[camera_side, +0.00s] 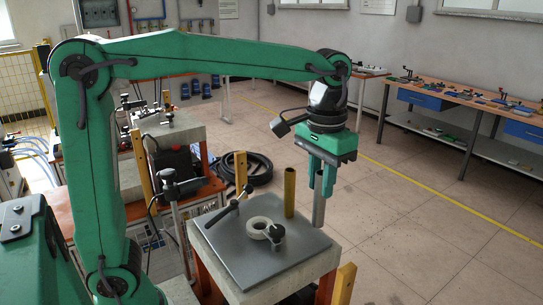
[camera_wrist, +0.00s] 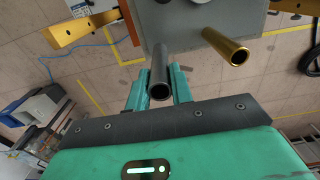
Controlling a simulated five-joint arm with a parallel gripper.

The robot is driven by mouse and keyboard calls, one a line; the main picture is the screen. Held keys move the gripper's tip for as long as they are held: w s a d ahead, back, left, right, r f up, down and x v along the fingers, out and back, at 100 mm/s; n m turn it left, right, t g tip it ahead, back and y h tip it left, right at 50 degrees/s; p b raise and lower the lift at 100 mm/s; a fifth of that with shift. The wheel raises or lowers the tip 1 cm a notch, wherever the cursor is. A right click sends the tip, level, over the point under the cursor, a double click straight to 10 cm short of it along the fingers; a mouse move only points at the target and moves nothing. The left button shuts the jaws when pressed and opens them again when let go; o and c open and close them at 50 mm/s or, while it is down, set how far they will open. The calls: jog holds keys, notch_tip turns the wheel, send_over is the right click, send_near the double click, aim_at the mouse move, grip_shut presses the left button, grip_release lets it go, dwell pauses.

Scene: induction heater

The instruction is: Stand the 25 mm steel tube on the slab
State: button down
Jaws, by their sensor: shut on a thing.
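My gripper (camera_side: 321,184) points down at the right of the slab in the side view and is shut on a grey steel tube (camera_side: 319,212). The tube hangs about upright, its lower end near the slab's right corner. I cannot tell how large the gap under it is. In the wrist view the steel tube (camera_wrist: 160,82) sits between the two green fingers, its open near end facing the camera. The slab (camera_side: 265,268) is a flat grey plate on a pale block; part of it shows in the wrist view (camera_wrist: 182,20).
A brass tube (camera_side: 289,190) stands upright on the slab, left of the held tube; it also shows in the wrist view (camera_wrist: 230,47). The slab's front part is clear.

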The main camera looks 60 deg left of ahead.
jog(key=shift+f, duration=2)
jog(key=c, duration=1.2)
grip_release()
jog(key=shift+c, duration=0.2)
jog(key=shift+r, duration=0.15)
notch_tip(320, 180, up, 12)
jog(key=shift+s+a+f, duration=0.25)
jog(key=shift+s+a, duration=0.1)
jog(key=s+a+f+t, duration=0.2)
jog(key=s+a+f, duration=0.1)
jog(key=s+f, duration=0.1)
jog(key=s+a+f+t, duration=0.1)
jog(key=s+a+f, duration=0.2)
jog(key=s+f, duration=0.1)
jog(key=s+a+f+t, duration=0.2)
jog(key=s+a+f, duration=0.1)
jog(key=s+f, duration=0.2)
jog(key=shift+s+a+f+t, duration=0.1)
jog(key=shift+s+a+t, duration=0.2)
jog(key=shift+a, duration=0.1)
